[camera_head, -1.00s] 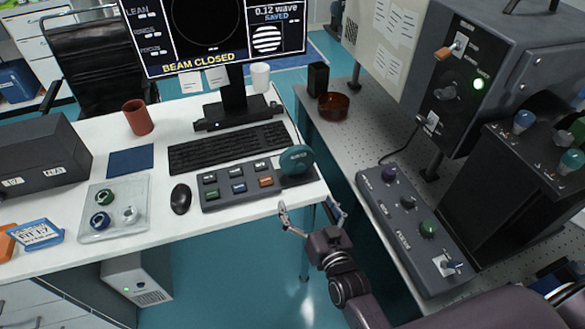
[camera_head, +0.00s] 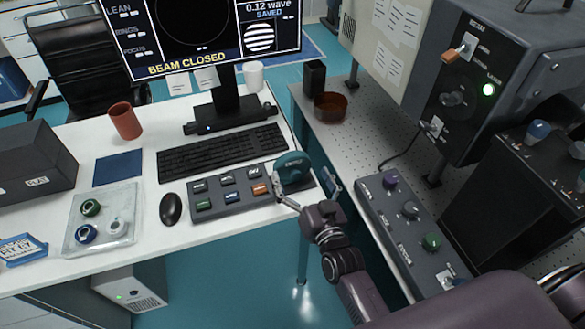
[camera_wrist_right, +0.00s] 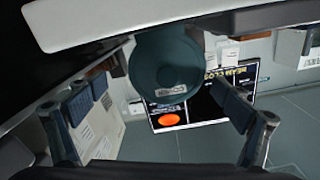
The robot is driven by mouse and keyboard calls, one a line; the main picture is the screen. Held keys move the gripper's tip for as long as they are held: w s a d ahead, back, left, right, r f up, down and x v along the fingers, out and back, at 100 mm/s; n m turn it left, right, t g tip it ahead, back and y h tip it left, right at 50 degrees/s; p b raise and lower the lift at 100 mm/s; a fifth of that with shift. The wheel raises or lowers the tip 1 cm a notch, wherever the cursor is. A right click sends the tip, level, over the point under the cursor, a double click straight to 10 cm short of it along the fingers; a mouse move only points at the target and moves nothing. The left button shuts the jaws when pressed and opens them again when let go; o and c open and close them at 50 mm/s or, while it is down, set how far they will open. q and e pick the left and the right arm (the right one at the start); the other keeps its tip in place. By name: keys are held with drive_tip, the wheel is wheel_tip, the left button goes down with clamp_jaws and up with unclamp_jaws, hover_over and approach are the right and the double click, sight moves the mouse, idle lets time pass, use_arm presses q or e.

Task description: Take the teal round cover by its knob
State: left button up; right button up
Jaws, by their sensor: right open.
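The teal round cover (camera_head: 292,167) stands at the right end of the button box, near the desk's right edge. In the right wrist view the teal cover (camera_wrist_right: 160,62) is a round disc with a small pale label, between the fingers in the picture. My right gripper (camera_head: 307,190) is open and empty at the desk edge, just in front of the cover. One finger overlaps the cover's lower left in the head view; I cannot tell whether it touches. The open fingers also show in the wrist view (camera_wrist_right: 158,108). My left gripper is not in view.
The button box (camera_head: 232,194), keyboard (camera_head: 222,152) and mouse (camera_head: 171,208) lie left of the cover. A monitor (camera_head: 212,35) stands behind. To the right, a perforated optical table (camera_head: 335,150) carries a knob panel (camera_head: 410,225) and a brown dish (camera_head: 331,107).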

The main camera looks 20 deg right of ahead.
drive_tip(key=shift+w+a+r, duration=0.15)
drive_tip(key=shift+w+a, duration=0.15)
drive_tip(key=shift+w, duration=0.45)
drive_tip(key=w, duration=0.4)
drive_tip(key=shift+w+a+f+p, duration=0.15)
drive_tip(key=shift+a+f+p, duration=0.15)
drive_tip(key=c, duration=1.3)
drive_tip(key=shift+c, duration=0.7)
drive_tip(key=shift+r, duration=0.15)
